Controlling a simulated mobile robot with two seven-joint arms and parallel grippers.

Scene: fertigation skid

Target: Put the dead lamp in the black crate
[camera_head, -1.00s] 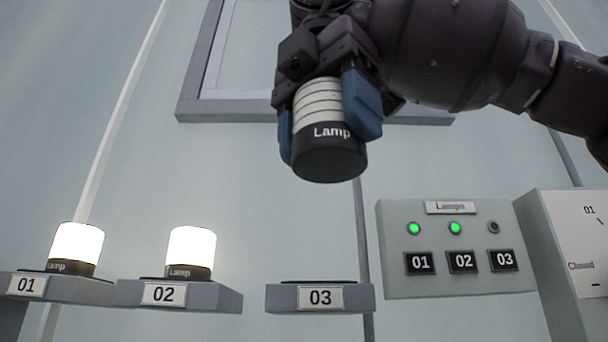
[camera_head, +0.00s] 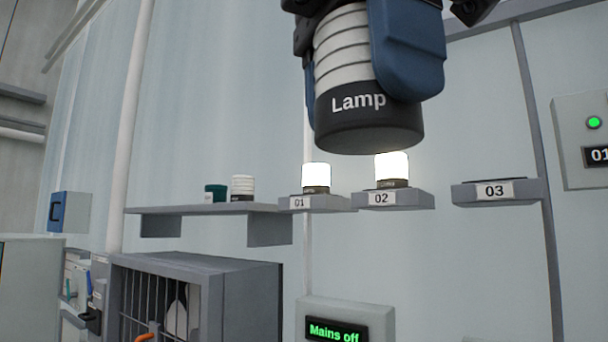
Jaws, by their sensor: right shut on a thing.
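The unlit lamp (camera_head: 366,127), with a ribbed white body and a black base lettered "Lamp", hangs upright with its base down at the top of the head view. My right gripper (camera_head: 362,75) is shut on it, a blue finger on each side. The bracket marked 03 (camera_head: 495,191) is bare. Lit lamps stand on bracket 01 (camera_head: 316,177) and bracket 02 (camera_head: 391,168). I cannot make out a black crate in this view. My left gripper is not in view.
Below is a grey cabinet (camera_head: 240,300) with a barred front. A box (camera_head: 345,320) reads "Mains off". The lamp panel (camera_head: 582,120) is at the right edge.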

